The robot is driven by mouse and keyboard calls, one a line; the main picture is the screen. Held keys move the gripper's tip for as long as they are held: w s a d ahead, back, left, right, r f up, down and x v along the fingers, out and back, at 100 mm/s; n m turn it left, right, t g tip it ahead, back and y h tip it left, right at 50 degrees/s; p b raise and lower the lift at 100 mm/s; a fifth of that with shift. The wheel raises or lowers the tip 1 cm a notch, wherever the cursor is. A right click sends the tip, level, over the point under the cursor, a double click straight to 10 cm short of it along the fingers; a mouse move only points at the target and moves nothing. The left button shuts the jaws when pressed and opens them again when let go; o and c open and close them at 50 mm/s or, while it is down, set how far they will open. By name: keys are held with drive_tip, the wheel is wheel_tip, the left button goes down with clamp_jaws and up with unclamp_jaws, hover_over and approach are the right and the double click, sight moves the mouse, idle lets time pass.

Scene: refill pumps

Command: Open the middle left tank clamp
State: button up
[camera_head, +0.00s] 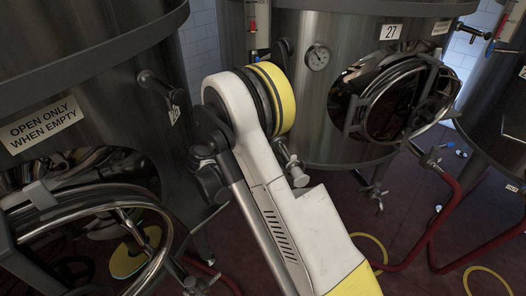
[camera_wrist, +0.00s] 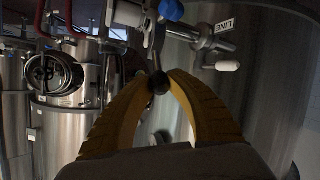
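In the wrist view, the yellow fingers of my gripper (camera_wrist: 158,77) curve in around a small black ball knob (camera_wrist: 158,85). The tips sit close against the knob's two sides, with no clear gap. The knob ends a thin metal lever (camera_wrist: 157,50), in front of a steel tank (camera_wrist: 255,75) labelled LINE. Whether the lever belongs to the clamp I cannot tell. In the head view, the near left tank (camera_head: 100,90) reads OPEN ONLY WHEN EMPTY, and tank 27 (camera_head: 350,120) has a round hatch (camera_head: 395,100). My arm hides my gripper there.
In the wrist view, a metal pipe fitting (camera_wrist: 205,42) with a blue part (camera_wrist: 171,10) is close by the fingers. Red hoses (camera_head: 440,225) and yellow rings (camera_head: 487,280) lie on the dark red floor (camera_head: 405,215) at right in the head view.

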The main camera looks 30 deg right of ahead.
clamp_jaws()
drive_tip(key=d+y+p, duration=0.1)
drive_tip(key=d+r+y+p, duration=0.1)
drive_tip(key=d+y+p, duration=0.1)
drive_tip(key=s+d+r+m+y+p, duration=0.1)
drive_tip(key=d, duration=0.1)
drive_tip(key=shift+d+p, duration=0.15)
drive_tip(key=shift+p, duration=0.15)
